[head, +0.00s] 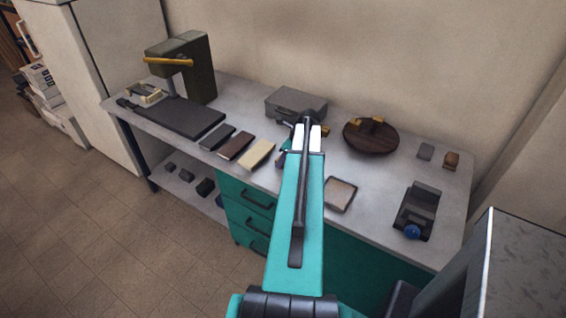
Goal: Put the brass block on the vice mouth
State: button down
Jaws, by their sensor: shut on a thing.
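My gripper (305,125) is over the middle of the bench, in front of a grey box. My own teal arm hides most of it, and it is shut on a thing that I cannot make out. A grey vice-like tool (417,205) with a blue knob stands near the front right edge of the bench, to the right of my gripper. A brass-coloured piece (376,121) sits on a round dark wooden disc (371,142) at the back, right of my gripper. I cannot tell if it is the brass block.
The grey box (296,101) stands behind my gripper. A light square tray (340,194) lies at the front. A dark green press (195,70) and flat dark and cream slabs (257,155) are left. Small blocks (451,160) lie at the back right.

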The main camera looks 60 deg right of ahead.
jog(key=shift+r, duration=0.25)
jog(key=shift+r+b, duration=0.9)
jog(key=shift+r, duration=0.65)
jog(key=s+a+b, duration=0.1)
jog(key=s+a, duration=0.1)
jog(key=a, duration=0.1)
jog(key=s+a, duration=0.2)
jog(key=s+a+b, duration=0.1)
jog(key=s+a, duration=0.1)
jog(key=a, duration=0.1)
jog(key=shift+s+a+r+b, duration=0.1)
jog(key=shift+a+r+b, duration=0.25)
jog(key=shift+r, duration=0.05)
jog(key=shift+f+b, duration=0.1)
jog(key=shift+b, duration=0.65)
jog(key=shift+s+a+b, duration=0.1)
jog(key=shift+b, duration=0.3)
jog(key=s+a+b, duration=0.1)
jog(key=b, duration=0.5)
jog(key=shift+a, duration=0.1)
jog(key=b, duration=0.3)
jog(key=shift+s+a, duration=0.25)
jog(key=shift+a, duration=0.15)
jog(key=shift+s+a+b, duration=0.1)
jog(key=shift+a+b, duration=0.05)
jog(key=shift+b, duration=0.85)
jog(key=shift+s+a+b, duration=0.2)
jog(key=shift+b, duration=1)
